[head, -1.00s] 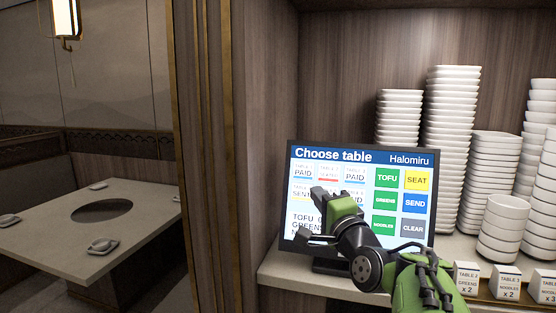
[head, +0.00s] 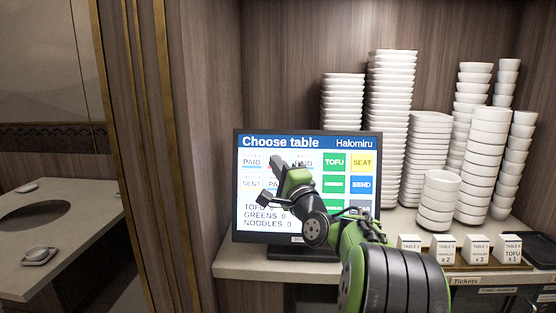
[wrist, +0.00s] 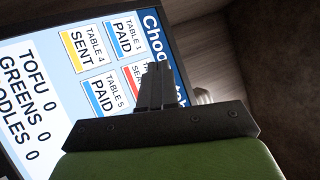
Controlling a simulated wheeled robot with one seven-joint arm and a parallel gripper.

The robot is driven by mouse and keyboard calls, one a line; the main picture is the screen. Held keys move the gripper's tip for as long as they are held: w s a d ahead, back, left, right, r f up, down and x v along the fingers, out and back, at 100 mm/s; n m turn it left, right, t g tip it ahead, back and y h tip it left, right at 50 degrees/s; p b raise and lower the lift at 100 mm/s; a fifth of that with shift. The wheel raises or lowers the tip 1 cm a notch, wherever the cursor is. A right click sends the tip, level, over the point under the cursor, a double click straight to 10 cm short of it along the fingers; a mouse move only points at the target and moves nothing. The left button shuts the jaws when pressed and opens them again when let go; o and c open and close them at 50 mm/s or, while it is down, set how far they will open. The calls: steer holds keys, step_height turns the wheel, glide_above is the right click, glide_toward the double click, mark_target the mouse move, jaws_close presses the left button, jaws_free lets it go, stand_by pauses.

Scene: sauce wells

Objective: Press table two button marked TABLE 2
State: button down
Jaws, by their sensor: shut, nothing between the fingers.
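The touch screen (head: 318,147) is headed "Choose table" and stands on the shelf in the head view. Its table tiles are at the left. My gripper (head: 276,168) is shut and empty, in front of the top row, and hides the TABLE 2 tile there. In the wrist view the TABLE 2 tile (wrist: 132,80), with a red band and "SEA" showing, is partly hidden behind the shut fingers (wrist: 158,75). The TABLE 1 PAID tile (wrist: 124,38) and TABLE 5 PAID tile (wrist: 105,98) show beside it. I cannot tell whether the fingertips touch the screen.
TOFU (head: 334,162), SEAT (head: 363,163) and SEND (head: 361,184) buttons are to the right. Stacks of white bowls (head: 390,120) and ticket cards (head: 445,252) stand right of the screen. A wooden partition (head: 150,150) is at the left, with a dining table (head: 85,235) beyond.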

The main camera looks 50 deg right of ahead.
mark_target(271, 154)
steer(key=shift+w+d+f, duration=0.25)
steer(key=shift+w+d, duration=0.25)
steer(key=shift+d, duration=0.1)
steer(key=shift+w+d+f, duration=0.2)
steer(key=shift+w+d, duration=0.3)
steer(key=shift+d, duration=0.05)
stand_by(1.2)
steer(key=shift+w+d+f, duration=0.15)
steer(key=shift+w+d, duration=0.15)
steer(key=shift+d, duration=0.05)
steer(key=shift+w+d+f+p, duration=0.1)
steer(key=shift+w+d+p, duration=0.15)
steer(key=shift+p, duration=0.1)
stand_by(0.5)
steer(key=shift+s+a, duration=0.1)
steer(key=shift+s, duration=0.05)
steer(key=shift+s+a+r+b, duration=0.3)
steer(key=shift+s+a, duration=0.1)
steer(key=shift+a, duration=0.15)
steer(key=shift+s+a+r+b, duration=0.35)
steer(key=shift+s+a, duration=0.4)
steer(key=shift+a, duration=0.2)
steer(key=shift+s+a+r+b, duration=0.2)
steer(key=shift+s+a+r, duration=0.1)
steer(key=shift+s+a, duration=0.55)
steer(key=shift+w, duration=0.15)
